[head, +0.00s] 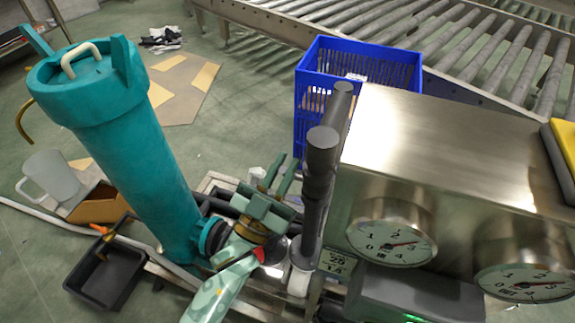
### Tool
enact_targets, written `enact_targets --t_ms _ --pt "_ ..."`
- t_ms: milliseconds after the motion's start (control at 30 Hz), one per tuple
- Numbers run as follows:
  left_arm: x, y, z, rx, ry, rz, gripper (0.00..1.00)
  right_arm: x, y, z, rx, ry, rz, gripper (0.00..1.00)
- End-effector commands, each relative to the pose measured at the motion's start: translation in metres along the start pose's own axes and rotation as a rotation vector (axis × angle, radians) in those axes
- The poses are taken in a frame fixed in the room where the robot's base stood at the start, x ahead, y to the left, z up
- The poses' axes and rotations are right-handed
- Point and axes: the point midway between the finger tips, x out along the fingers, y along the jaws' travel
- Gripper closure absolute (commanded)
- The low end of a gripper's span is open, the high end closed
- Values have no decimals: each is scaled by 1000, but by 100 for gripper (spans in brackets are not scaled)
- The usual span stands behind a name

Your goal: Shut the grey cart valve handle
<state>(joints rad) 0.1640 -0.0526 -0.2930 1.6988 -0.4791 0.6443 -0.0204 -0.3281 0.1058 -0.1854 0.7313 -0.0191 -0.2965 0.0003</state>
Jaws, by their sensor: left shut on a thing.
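My left gripper (279,178) comes up from the bottom of the head view, with a pale green patterned arm and a darker green jaw body. It stands at the cart's piping, between the teal cylinder (140,150) and the dark grey upright pipe (320,180). Its jaws are shut on what appears to be the grey valve handle. The handle is mostly hidden behind the jaws, so its angle cannot be told. A red part (259,255) shows beside the wrist. My right gripper is out of view.
A steel cabinet (440,140) with round gauges (391,243) stands close on the right. A blue crate (308,125) is behind the pipe, before a roller conveyor (480,55). A black tray (105,275) and a clear jug (50,178) lie left.

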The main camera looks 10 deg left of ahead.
Motion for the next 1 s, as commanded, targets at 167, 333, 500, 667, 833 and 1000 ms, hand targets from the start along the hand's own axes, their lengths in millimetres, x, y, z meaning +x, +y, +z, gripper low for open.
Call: enact_targets --t_ms 167,333,500,667,833,1000 --pt "-5 0 4 8 32 0 100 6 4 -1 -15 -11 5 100" --pt "-5 0 2 11 44 1 100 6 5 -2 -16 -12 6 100" --pt "-4 0 2 12 44 1 100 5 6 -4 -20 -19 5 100" --pt "-4 0 2 12 43 1 78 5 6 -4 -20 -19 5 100" --pt "-4 1 1 11 45 1 78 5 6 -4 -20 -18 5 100" --pt "-9 1 1 11 45 1 78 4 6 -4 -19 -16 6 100"
